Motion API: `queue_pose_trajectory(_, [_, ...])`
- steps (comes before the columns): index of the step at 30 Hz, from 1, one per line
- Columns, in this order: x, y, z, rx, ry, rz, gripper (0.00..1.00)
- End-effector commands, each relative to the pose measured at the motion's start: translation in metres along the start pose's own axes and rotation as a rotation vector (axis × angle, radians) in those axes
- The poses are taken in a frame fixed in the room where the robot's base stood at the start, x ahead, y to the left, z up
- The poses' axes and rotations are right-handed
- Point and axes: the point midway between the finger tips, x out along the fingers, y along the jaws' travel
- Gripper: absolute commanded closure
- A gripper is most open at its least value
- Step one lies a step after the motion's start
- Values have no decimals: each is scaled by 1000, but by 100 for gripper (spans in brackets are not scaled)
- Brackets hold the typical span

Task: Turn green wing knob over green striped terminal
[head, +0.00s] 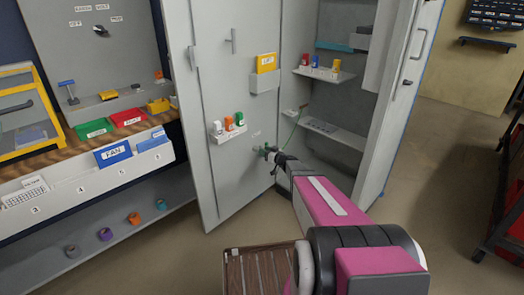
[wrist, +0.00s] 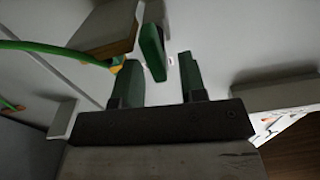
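In the wrist view, the green wing knob (wrist: 152,46) stands out from a pale grey surface. My gripper (wrist: 158,62) has two green fingers, apart, with the knob's wing between and just beyond their tips. Gaps show on both sides of the wing, wider on the right.
A green cable (wrist: 50,46) runs left from the lead end. A brownish block (wrist: 103,28) stands beside it, and a grey ledge (wrist: 275,94) lies to the right. In the head view, the open cabinet door (head: 205,170) and a shelf (head: 335,132) flank my gripper.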

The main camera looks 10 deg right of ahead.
Motion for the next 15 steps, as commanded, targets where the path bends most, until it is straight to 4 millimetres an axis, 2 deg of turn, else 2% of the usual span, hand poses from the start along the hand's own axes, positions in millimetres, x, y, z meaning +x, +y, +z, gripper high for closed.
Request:
queue_pose_trajectory(1, [9,2,0,0,0,0,62])
queue_pose_trajectory(6, [22,1,0,0,1,0,62])
queue_pose_trajectory(15, [26,0,0,0,0,0,62])
